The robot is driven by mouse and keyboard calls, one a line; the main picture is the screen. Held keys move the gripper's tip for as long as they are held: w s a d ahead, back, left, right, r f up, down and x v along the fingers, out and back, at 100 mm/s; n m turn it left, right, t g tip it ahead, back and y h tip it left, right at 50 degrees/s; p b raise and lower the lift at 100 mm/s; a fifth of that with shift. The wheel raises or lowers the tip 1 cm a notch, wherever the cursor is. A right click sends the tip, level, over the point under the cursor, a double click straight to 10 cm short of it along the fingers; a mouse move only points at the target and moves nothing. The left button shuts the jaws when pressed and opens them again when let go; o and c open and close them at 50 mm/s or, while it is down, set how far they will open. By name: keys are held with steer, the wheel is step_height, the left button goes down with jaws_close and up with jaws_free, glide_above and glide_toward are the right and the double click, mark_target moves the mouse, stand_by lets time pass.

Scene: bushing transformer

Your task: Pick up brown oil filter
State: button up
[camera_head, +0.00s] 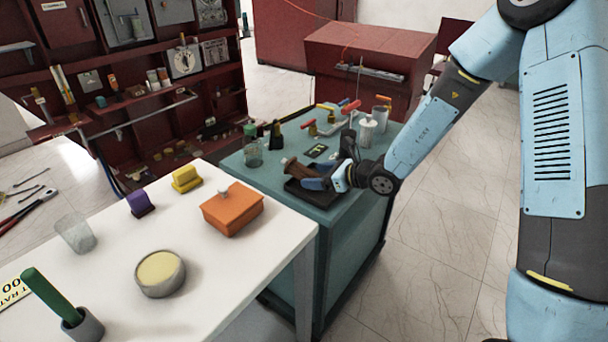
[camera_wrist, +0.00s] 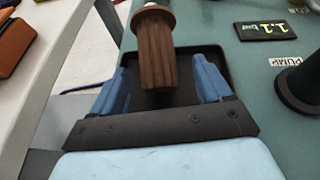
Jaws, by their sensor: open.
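The brown oil filter (camera_wrist: 154,55) is a ribbed brown cylinder with a wider flange and a pale tip at its far end. It rests in or over a black tray (camera_wrist: 209,55) on the teal table. In the head view the filter (camera_head: 297,169) shows at the left of my gripper (camera_head: 312,179), partly hidden by it, over the black tray (camera_head: 303,194). In the wrist view my gripper (camera_wrist: 162,88) is open, with one blue finger on each side of the filter's near end. Gaps show between the filter and both fingers.
A display reading 1.1 (camera_wrist: 265,30) and a dark round base beside a PUMP label (camera_wrist: 297,85) lie right of the tray. Jars, red-handled valves and a white canister (camera_head: 367,132) stand farther back. A white table (camera_head: 215,262) with an orange box (camera_head: 232,208) adjoins at the left.

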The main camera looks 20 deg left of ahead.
mark_target(305, 176)
steer(key=shift+s+x, duration=0.15)
steer(key=shift+x, duration=1)
steer(key=shift+s+x, duration=0.1)
steer(key=shift+x, duration=1.05)
steer(key=shift+a, duration=0.1)
steer(key=shift+c, duration=0.3)
